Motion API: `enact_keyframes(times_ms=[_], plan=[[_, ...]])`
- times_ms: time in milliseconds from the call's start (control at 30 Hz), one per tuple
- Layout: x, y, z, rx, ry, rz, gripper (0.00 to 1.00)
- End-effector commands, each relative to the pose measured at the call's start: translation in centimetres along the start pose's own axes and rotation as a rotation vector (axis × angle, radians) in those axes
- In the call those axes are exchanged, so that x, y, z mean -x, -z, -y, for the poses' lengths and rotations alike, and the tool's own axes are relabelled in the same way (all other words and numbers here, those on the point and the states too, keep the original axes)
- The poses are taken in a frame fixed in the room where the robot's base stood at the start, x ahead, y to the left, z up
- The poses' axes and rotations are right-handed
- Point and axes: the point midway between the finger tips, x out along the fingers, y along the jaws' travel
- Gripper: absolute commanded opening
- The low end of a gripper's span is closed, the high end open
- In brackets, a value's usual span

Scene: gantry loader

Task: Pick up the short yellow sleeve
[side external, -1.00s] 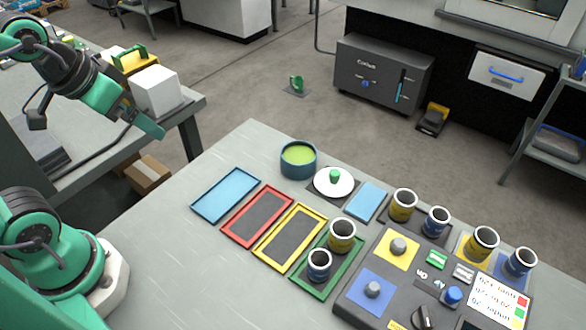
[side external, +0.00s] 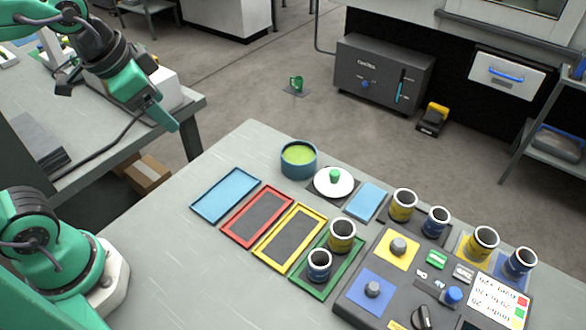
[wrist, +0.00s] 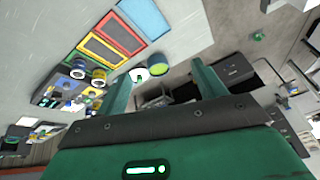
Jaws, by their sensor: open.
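Three yellow sleeves with pale rims stand upright in the side external view. One (side external: 342,238) is in the green tray (side external: 327,290) beside a blue sleeve (side external: 319,266). Another (side external: 402,206) stands behind the control panel, and a third (side external: 482,245) on a yellow square to the right. I cannot tell surely which is the short one. My gripper (side external: 168,120) is at the upper left, well away from all sleeves. In the wrist view my gripper (wrist: 163,85) has its two fingers apart with nothing held; sleeves show small at the left.
A blue tray (side external: 196,209), red tray (side external: 228,232) and yellow tray (side external: 259,255) lie in a row. A round green-filled pot (side external: 299,174) and a white disc with a green knob (side external: 320,186) stand behind. The panel (side external: 348,308) has knobs. The table's left part is clear.

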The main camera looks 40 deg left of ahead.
Motion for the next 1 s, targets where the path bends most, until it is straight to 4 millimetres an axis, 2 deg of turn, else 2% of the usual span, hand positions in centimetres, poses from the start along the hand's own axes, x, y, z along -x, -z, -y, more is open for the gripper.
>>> enact_keyframes(times_ms=[100, 467, 767, 1000], plan=[[-0.8, 2.4, -0.9, -0.174, -0.032, 0.028, 0.70], [-4.0, 8.6, -5.0, -0.695, -0.132, 0.086, 0.70], [-7.8, 12.7, -10.0, -1.130, -0.228, 0.115, 0.70], [-11.5, 15.0, -15.0, -1.478, -0.313, 0.124, 0.70]])
